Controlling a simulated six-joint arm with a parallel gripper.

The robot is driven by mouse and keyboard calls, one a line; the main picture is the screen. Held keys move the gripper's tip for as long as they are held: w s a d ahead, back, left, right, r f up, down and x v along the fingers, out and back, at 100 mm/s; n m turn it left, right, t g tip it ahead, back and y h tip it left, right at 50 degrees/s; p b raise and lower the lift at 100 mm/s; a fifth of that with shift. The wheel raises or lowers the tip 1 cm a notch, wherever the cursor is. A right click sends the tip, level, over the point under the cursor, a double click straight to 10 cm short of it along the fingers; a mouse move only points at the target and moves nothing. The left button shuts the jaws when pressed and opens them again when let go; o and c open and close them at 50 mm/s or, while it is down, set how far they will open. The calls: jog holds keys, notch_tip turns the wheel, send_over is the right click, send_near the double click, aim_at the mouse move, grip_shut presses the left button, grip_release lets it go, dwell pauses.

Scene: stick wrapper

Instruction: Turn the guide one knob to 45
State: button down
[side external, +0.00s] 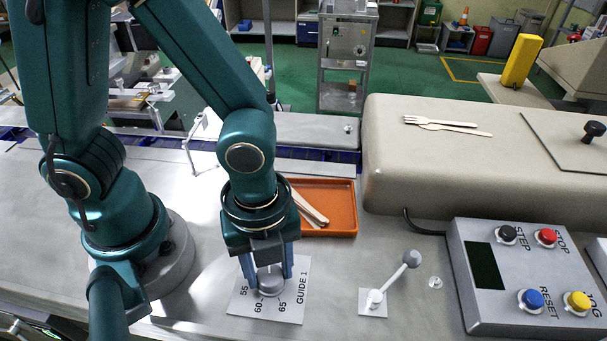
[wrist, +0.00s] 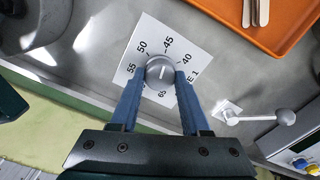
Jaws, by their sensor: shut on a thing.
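The guide one knob (side external: 268,281) is a round grey knob on a white dial plate (side external: 297,305) marked GUIDE 1. In the wrist view the knob (wrist: 159,67) shows a short pale line on its top; I cannot tell surely which number it points to. The numbers 40, 45, 50 and 55 show around it on the plate (wrist: 150,28). My gripper (side external: 268,272) points down over the dial, its two blue fingers shut on the knob from opposite sides. The fingers (wrist: 162,74) hide part of the plate in the wrist view.
A grey lever (side external: 393,279) stands right of the dial. An orange tray (side external: 340,220) with wooden sticks lies behind it. A button panel (side external: 490,315) is farther right, and a beige housing (side external: 440,180) with wooden cutlery on top is behind. Bare metal table lies left of the dial.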

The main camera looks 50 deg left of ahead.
aim_at(269, 274)
jog(key=shift+c, duration=1.9)
grip_release()
jog(key=shift+r, duration=0.1)
jog(key=shift+r, duration=2.45)
